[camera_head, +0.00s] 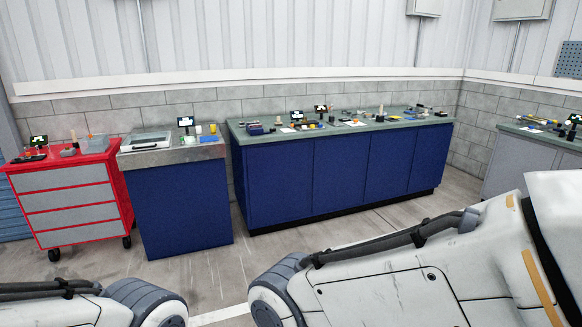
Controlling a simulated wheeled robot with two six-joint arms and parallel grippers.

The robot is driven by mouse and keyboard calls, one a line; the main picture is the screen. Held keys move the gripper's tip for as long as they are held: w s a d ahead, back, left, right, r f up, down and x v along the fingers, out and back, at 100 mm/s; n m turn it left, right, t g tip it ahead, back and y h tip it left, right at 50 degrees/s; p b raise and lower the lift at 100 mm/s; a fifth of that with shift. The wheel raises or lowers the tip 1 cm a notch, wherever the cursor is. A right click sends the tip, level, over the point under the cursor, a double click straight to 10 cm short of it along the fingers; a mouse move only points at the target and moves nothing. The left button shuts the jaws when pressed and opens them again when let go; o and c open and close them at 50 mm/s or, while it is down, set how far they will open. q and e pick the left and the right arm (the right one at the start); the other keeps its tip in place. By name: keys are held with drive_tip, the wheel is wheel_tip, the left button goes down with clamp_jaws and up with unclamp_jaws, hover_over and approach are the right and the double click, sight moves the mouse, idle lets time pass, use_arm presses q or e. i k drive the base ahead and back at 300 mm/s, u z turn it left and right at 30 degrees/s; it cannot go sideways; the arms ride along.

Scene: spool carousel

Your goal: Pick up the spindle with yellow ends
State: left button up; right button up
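I cannot make out a spindle with yellow ends for certain; everything on the worktops is small and far off. A yellow item (213,128) stands on the grey-topped cabinet, and a small orange item shows on the long bench (340,165). A thin yellowish item (540,121) lies on the bench at the right. Which of these, if any, is the spindle I cannot tell. Neither gripper is in view; only links of my arms show at the bottom.
A red drawer cart (75,197) on wheels stands at the left, beside a blue cabinet (178,205). The right-hand bench (530,155) has grey doors. Many small parts and several little screens crowd the worktops. Concrete floor (205,270) lies clear before them.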

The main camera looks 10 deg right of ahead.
sight(554, 121)
drive_tip(key=i, duration=4.25)
drive_tip(key=z, duration=2.8)
drive_tip(key=i, duration=5.6)
drive_tip(key=u, duration=0.15)
